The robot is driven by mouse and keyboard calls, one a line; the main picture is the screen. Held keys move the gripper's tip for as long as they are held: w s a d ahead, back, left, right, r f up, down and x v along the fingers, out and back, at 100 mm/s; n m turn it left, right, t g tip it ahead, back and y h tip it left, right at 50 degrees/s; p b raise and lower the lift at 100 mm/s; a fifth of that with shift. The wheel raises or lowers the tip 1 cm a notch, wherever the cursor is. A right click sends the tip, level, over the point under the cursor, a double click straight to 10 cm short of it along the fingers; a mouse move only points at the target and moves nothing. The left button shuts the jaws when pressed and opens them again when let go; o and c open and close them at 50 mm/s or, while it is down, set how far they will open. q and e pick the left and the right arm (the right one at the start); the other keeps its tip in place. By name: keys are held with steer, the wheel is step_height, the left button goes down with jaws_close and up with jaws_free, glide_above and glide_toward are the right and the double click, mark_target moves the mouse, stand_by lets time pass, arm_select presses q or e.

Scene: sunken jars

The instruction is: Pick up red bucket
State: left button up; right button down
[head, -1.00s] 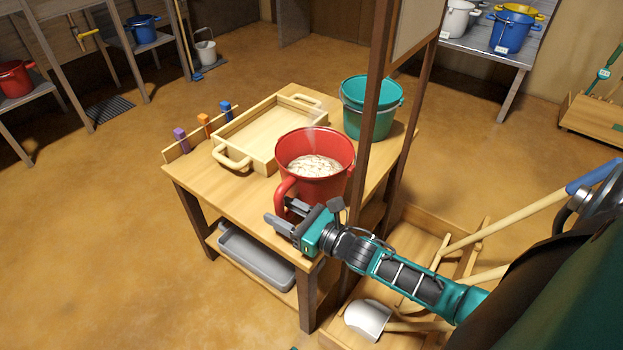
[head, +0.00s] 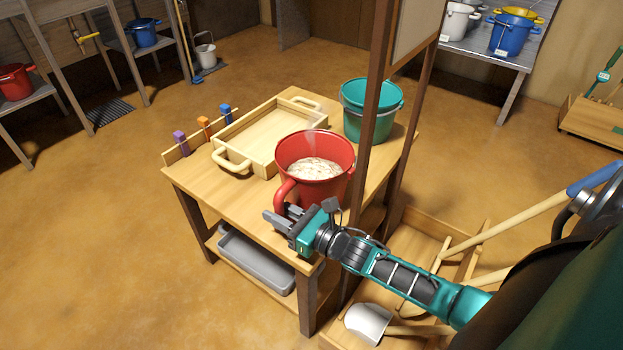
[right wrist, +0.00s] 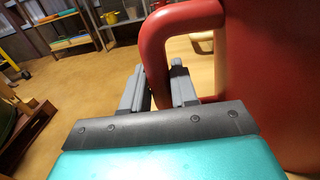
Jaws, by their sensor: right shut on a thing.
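The red bucket (head: 318,180) stands upright near the front right of the wooden table, with pale, lumpy contents inside and faint wisps above it. Its thick side handle (head: 283,196) faces my right gripper (head: 282,214). The right gripper is shut on this handle. In the right wrist view the handle (right wrist: 152,45) passes down between the two fingers (right wrist: 158,88), and the bucket's wall (right wrist: 275,80) fills the right side. Part of the handle is hidden behind the fingers. My left gripper is not in view.
A wooden tray (head: 228,155) and a teal bucket (head: 370,125) share the table (head: 225,200). A dark post (head: 368,130) rises close to the red bucket's right. A grey bin (head: 255,262) sits on the lower shelf. Long-handled tools lie in a wooden crate (head: 415,225) at right.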

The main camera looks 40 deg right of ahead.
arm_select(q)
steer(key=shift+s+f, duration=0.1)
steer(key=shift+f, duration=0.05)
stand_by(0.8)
arm_select(e)
steer(key=shift+w+r, duration=0.1)
steer(key=shift+r, duration=0.1)
steer(key=shift+r+p, duration=0.3)
steer(key=shift+r, duration=0.25)
arm_select(q)
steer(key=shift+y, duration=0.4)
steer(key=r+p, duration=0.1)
steer(key=p, duration=0.1)
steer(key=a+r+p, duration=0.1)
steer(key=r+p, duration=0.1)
steer(key=p, duration=0.1)
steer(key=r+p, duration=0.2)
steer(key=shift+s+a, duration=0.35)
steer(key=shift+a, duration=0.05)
arm_select(e)
step_height(320, 180, up, 19)
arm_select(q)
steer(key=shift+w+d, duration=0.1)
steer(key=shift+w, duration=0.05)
arm_select(e)
steer(key=shift+w, duration=0.1)
